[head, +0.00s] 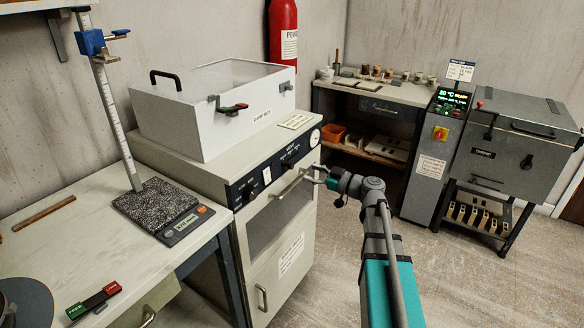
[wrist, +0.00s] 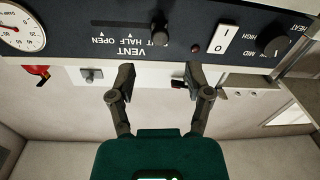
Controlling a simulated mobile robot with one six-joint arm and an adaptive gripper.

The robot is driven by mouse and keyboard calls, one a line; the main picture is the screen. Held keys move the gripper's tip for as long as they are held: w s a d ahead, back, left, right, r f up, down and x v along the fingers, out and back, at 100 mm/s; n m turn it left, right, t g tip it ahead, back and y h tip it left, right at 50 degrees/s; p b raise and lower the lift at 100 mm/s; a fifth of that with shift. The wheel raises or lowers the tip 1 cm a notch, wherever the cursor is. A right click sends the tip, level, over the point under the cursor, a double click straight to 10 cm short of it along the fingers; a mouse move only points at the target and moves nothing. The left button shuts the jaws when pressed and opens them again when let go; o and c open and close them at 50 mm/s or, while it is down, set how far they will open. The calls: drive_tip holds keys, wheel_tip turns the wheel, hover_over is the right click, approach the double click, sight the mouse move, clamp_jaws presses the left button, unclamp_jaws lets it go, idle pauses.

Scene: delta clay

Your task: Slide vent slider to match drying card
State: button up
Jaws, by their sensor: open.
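The vent slider (wrist: 159,32) is a black knob on the dark panel of the white cabinet. In the wrist view, which is upside down, it stands at the slot's right end, partly covering a label ending in T. HALF and OPEN marks lie to its left. The slider also shows small in the head view (head: 287,164). My gripper (wrist: 158,76) is open and empty, its fingertips apart just below the slider in the wrist view. In the head view my gripper (head: 318,175) is before the cabinet front. A small card (head: 296,121) lies on the cabinet top; its text is unreadable.
A round gauge (wrist: 22,27) is at the panel's other end. A horizontal handle (head: 294,183) sits below the panel. A white damp box (head: 220,120) stands on top.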

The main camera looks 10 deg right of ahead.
sight(292, 167)
drive_tip(key=shift+x, duration=3.7)
clamp_jaws()
